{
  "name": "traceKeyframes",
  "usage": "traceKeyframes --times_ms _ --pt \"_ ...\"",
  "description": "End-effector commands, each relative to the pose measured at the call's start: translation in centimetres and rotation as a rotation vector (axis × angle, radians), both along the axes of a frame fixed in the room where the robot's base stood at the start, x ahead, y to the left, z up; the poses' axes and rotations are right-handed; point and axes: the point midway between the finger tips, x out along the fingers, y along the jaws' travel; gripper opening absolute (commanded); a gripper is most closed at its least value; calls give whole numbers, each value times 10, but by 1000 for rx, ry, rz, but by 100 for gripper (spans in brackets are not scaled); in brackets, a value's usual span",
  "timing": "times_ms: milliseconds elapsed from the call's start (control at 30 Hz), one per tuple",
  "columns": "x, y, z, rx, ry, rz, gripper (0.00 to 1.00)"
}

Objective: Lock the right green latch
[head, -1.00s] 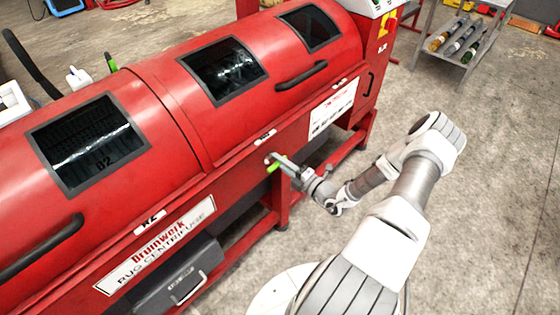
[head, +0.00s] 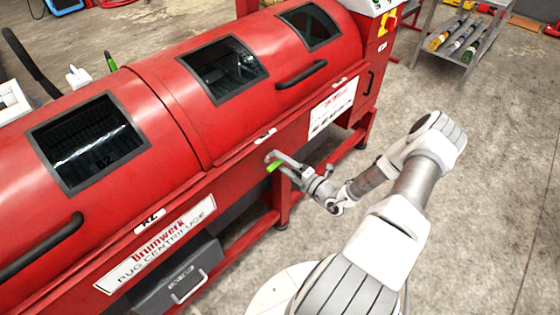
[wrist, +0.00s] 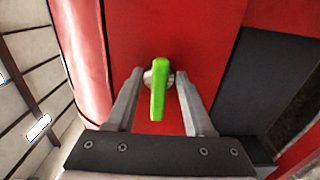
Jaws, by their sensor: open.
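The green latch (wrist: 159,90) is a short bright green lever on a round metal pivot on the red front of the rug centrifuge (head: 150,85). In the head view the latch (head: 272,166) shows at the end of my arm, below the lid edge. My gripper (wrist: 157,75) is open, with one finger on each side of the lever. Gaps show between lever and both fingers, so it is not clamped. In the wrist view the lever points down the picture, towards the gripper's palm. My gripper (head: 279,160) partly hides the latch's surroundings in the head view.
The lid has black handles (head: 301,75) and dark windows (head: 222,70). A grey box with a handle (head: 172,278) sits low on the machine's front. A metal rack with bottles (head: 462,38) stands at the back right. The concrete floor (head: 500,190) at right is clear.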

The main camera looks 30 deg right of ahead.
Motion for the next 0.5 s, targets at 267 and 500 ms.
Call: traceKeyframes --times_ms 267,500 --pt "-45 -18 1 0 2 -5 52" --pt "-102 -38 1 1 3 -5 52"
